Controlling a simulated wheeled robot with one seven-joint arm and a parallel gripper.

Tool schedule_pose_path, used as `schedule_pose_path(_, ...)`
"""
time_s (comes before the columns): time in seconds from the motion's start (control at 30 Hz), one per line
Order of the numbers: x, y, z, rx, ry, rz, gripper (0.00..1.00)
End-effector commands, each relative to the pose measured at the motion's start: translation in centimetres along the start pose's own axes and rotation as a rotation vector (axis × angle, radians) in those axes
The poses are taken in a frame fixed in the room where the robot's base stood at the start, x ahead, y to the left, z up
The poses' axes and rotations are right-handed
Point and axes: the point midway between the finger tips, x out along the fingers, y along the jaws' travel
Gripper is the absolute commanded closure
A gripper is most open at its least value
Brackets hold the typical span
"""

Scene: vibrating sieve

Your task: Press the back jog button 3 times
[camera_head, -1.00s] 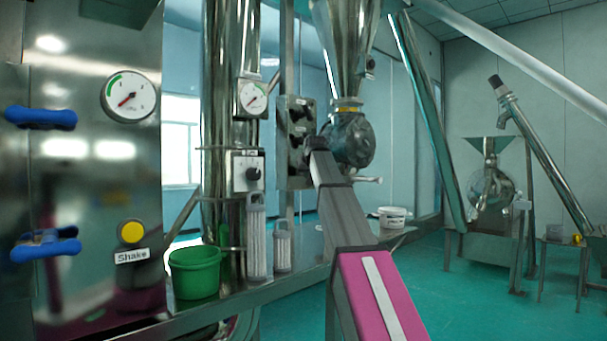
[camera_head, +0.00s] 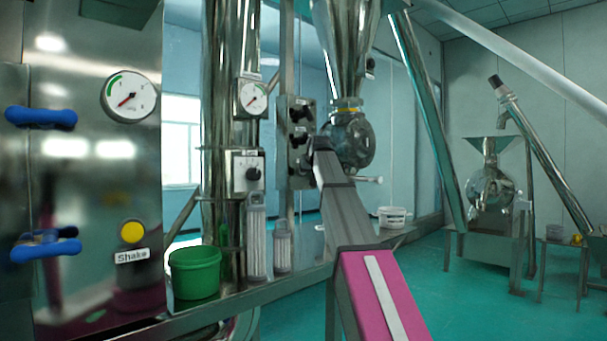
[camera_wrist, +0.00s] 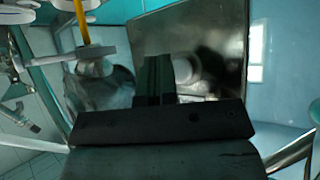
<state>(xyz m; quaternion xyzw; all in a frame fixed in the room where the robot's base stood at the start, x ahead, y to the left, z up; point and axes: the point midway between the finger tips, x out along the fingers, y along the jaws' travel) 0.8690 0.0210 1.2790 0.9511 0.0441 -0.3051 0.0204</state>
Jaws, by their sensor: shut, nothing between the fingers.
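A grey control box (camera_head: 297,112) with dark controls on its face is mounted on a post left of the steel machine. I cannot tell which control is the back jog button. My gripper (camera_wrist: 153,80) is shut with nothing in it, its dark fingers close together in the wrist view. In the head view my arm's end overlaps the lower right part of the box. Contact between fingers and box cannot be made out.
The steel machine with a round housing (camera_head: 352,140) stands just right of my arm's end. A green bucket (camera_head: 194,272), clear cylinders (camera_head: 256,240) and a white tub (camera_head: 393,216) stand on the bench. A yellow Shake button (camera_head: 132,232) is on the left cabinet.

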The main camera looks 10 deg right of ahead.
Motion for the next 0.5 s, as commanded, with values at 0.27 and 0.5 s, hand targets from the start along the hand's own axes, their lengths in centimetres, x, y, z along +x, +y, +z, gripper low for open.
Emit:
schedule_pose_path(0.27,-0.1,0.1,0.1,0.000,0.000,0.000,1.00)
schedule_pose_path(0.5,-1.3,1.0,1.0,0.000,0.000,0.001,1.00)
